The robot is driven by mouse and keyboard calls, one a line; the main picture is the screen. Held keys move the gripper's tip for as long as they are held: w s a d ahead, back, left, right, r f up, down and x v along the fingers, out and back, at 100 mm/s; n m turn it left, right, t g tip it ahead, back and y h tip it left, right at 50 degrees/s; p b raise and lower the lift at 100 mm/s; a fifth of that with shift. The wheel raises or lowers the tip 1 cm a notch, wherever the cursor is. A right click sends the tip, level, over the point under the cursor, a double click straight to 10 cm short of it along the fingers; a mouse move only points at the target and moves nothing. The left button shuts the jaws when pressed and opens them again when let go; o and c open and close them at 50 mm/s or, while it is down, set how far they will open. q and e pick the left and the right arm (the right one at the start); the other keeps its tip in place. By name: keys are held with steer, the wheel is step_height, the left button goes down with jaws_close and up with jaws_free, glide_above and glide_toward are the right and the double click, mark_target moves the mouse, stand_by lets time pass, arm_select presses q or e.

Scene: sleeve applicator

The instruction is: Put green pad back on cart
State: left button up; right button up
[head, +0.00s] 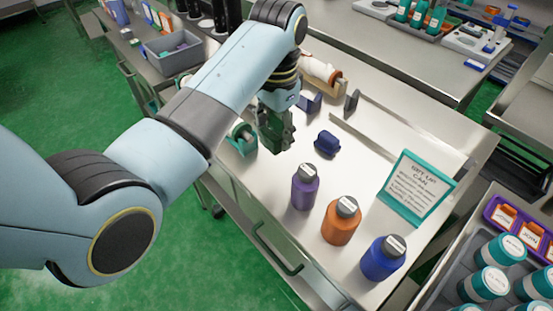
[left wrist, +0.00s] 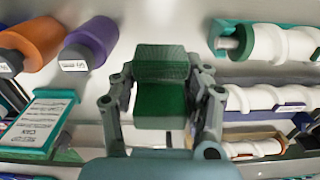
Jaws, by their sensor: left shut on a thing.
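My left gripper (head: 277,130) reaches over the near-left part of the metal cart (head: 262,185). It is shut on the green pad (left wrist: 160,98), a dark green block seen between the two fingers in the left wrist view. In the head view the pad is mostly hidden by the fingers and hard to tell from them. The pad appears to be above the cart top; its exact gap to the surface is unclear. My right gripper is not in view.
A purple bottle (head: 305,188), an orange bottle (head: 341,222) and a blue bottle (head: 382,260) line the cart's front. A dark blue block (head: 327,144), a teal holder (head: 243,139) and a teal sign (head: 416,188) stand nearby. White rolls (left wrist: 280,97) show in the left wrist view.

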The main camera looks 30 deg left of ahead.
mark_target(276, 173)
arm_select(q)
step_height(276, 173, down, 10)
steer(key=shift+r, duration=0.1)
stand_by(0.4)
steer(key=o, duration=1)
steer(key=shift+r, duration=0.45)
step_height(276, 173, up, 11)
steer(key=shift+r, duration=0.1)
